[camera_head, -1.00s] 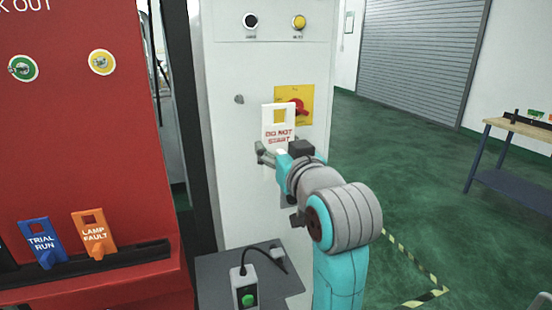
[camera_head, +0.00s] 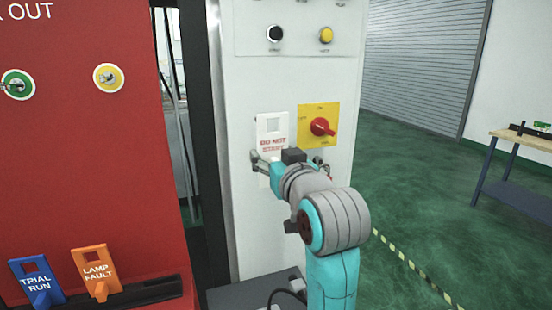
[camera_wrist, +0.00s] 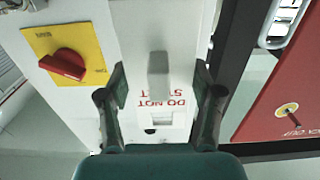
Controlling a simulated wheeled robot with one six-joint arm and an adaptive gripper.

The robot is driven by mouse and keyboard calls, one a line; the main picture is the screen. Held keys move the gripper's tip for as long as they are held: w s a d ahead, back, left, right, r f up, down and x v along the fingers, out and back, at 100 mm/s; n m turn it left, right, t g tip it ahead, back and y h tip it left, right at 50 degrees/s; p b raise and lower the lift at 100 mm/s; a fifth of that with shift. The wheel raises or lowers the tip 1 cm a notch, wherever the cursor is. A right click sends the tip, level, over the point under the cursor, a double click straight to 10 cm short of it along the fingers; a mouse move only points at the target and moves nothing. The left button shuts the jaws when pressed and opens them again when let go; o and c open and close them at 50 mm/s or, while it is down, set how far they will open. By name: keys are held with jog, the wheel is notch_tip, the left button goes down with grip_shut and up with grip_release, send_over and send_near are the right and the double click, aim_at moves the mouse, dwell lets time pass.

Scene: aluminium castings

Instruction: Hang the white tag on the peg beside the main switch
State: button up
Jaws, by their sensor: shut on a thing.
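The white tag (camera_head: 272,130) has red DO NOT START lettering and a window in its upper part. It is upright against or close to the white cabinet front, just left of the main switch (camera_head: 320,127), a red knob on a yellow plate. My gripper (camera_head: 264,163) is shut on the tag's lower part. In the wrist view the tag's lettering (camera_wrist: 160,103) is upside down, and its grey grip (camera_wrist: 158,75) lies between my fingers. The peg is not visible; the tag covers its place. I cannot tell whether the tag is around it.
A red lockout board at the left carries a blue TRIAL RUN tag (camera_head: 36,283) and an orange LAMP FAULT tag (camera_head: 95,272). A black button (camera_head: 275,34) and a yellow one (camera_head: 326,35) sit above the switch. A workbench (camera_head: 525,142) stands far right.

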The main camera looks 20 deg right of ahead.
jog(key=w+f, duration=0.1)
jog(key=w, duration=0.6)
jog(key=shift+f, duration=0.2)
dwell(0.7)
dwell(0.6)
jog(key=o, duration=1.2)
jog(key=shift+s, duration=0.1)
jog(key=s, duration=1.2)
